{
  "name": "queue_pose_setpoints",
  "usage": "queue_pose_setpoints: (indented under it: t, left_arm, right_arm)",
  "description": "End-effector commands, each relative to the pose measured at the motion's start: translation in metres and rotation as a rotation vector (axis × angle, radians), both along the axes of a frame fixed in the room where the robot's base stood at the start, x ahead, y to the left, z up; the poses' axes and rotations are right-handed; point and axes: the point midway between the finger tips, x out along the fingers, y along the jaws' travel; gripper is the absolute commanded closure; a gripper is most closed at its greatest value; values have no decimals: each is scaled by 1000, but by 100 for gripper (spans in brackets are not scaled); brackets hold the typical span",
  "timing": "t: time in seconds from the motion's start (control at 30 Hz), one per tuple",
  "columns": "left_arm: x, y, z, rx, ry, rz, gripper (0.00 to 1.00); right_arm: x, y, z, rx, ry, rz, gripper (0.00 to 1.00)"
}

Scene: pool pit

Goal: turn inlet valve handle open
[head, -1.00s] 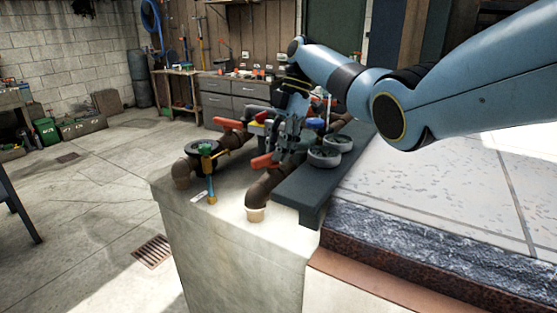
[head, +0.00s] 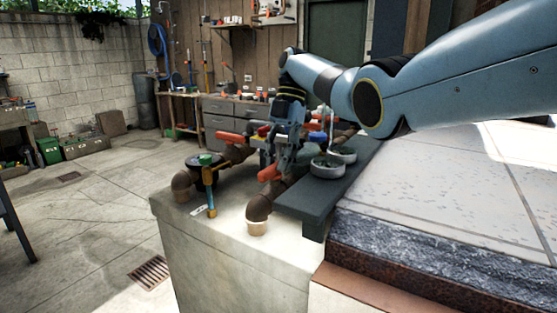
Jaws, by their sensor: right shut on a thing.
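Brown pipes with valves stand on the pale concrete block (head: 235,262). A red valve handle (head: 270,173) sits above the front pipe elbow (head: 258,206). My right gripper (head: 281,163) reaches down over this valve and is shut on the red handle; its fingers hide part of it. Another red handle (head: 230,138) lies on the pipe behind and to the left. Which handle is the inlet's I cannot tell. My left gripper is not in view.
A dark bench (head: 322,200) with two round grey dishes (head: 327,166) stands right of the valves. Stone paving (head: 430,190) lies at right; the floor at left is open.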

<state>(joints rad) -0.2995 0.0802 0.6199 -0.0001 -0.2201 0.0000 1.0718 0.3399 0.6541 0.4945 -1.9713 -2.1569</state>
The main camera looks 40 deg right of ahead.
Motion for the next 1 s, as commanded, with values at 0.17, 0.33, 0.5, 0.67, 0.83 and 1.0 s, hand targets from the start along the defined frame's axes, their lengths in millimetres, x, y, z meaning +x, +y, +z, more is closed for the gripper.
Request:
queue_pose_setpoints:
  t: [0.17,0.33,0.5,0.67,0.83,1.0]
  left_arm:
    - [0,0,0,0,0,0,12]
    - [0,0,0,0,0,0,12]
    - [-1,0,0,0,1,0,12]
    - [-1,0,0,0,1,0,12]
    - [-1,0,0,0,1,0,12]
    - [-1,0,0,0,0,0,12]
  right_arm:
    - [0,0,0,0,-3,1,72]
    - [0,0,0,1,-1,1,58]
    - [0,0,0,0,-1,0,58]
    - [2,-4,12,1,-2,-1,58]
    - [8,-15,41,1,-4,-1,58]
    - [11,-23,62,1,-2,-1,58]
